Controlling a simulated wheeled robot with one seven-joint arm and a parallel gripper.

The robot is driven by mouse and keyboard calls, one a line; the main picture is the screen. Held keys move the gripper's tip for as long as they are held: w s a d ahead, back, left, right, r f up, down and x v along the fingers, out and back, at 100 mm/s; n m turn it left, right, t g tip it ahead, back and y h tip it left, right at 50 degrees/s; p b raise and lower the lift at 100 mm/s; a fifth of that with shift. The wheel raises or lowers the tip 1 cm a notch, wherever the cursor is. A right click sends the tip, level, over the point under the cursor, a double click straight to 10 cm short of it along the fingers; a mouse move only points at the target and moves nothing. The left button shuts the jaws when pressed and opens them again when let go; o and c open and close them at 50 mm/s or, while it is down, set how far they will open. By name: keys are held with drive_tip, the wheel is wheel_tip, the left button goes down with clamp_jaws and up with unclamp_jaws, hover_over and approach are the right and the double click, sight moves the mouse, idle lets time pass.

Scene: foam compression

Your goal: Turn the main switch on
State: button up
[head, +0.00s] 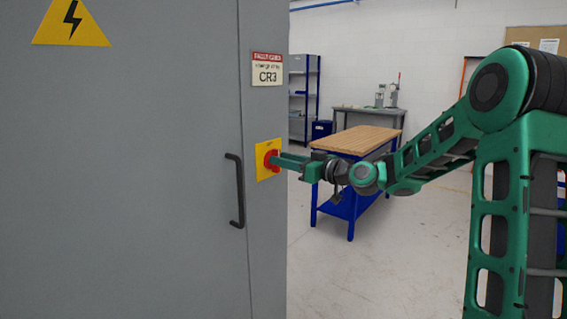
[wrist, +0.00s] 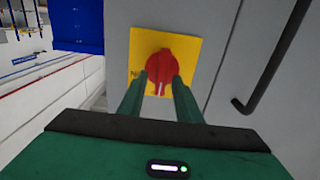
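The main switch is a red rotary knob (wrist: 161,68) on a yellow plate (wrist: 195,45), mounted on the grey cabinet's right-hand strip. In the head view the red knob (head: 270,159) sits on the yellow plate (head: 262,174), partly hidden by my fingers. My gripper (wrist: 160,85) reaches the knob from the front, one green finger on each side of its lower part. In the head view my gripper (head: 280,160) points left at the knob. The fingers stand apart around the knob; whether both press on it is not clear. Lettering on the plate is mostly covered.
The grey cabinet (head: 150,170) has a black door handle (head: 236,190) just left of the switch; the handle also shows in the wrist view (wrist: 280,60). A wooden-topped blue workbench (head: 355,140) stands behind my arm. Open floor lies right of the cabinet.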

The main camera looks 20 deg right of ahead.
drive_tip(key=shift+w+a, duration=0.15)
clamp_jaws()
